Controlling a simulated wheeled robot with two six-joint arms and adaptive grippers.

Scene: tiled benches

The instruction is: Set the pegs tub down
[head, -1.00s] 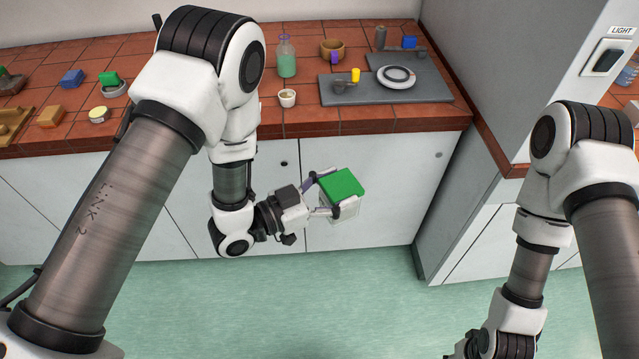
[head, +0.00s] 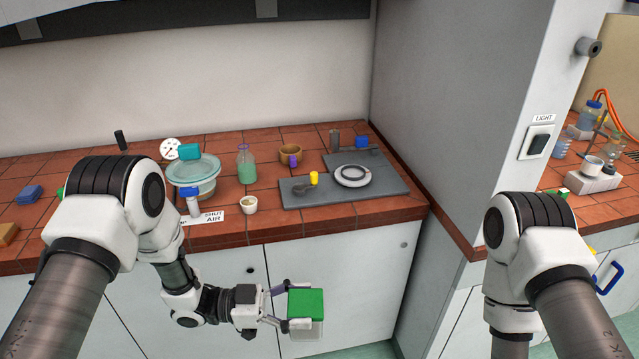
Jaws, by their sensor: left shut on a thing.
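The pegs tub (head: 305,312) is a clear, pale box with a green lid. My left gripper (head: 287,306) is shut on it, with fingers along its sides. The tub hangs in the air in front of the white cupboard doors, lower in the picture than the bench top. Its contents cannot be made out. My right arm is at the right, and its gripper is out of the picture.
The red tiled bench (head: 265,222) has bare tiles along its front edge. On it stand a small white cup (head: 249,205), a green bottle (head: 246,165), a brown pot (head: 290,153), a grey board (head: 385,188) with a white ring, and a bowl (head: 193,175). A grey wall panel (head: 450,110) bounds the right.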

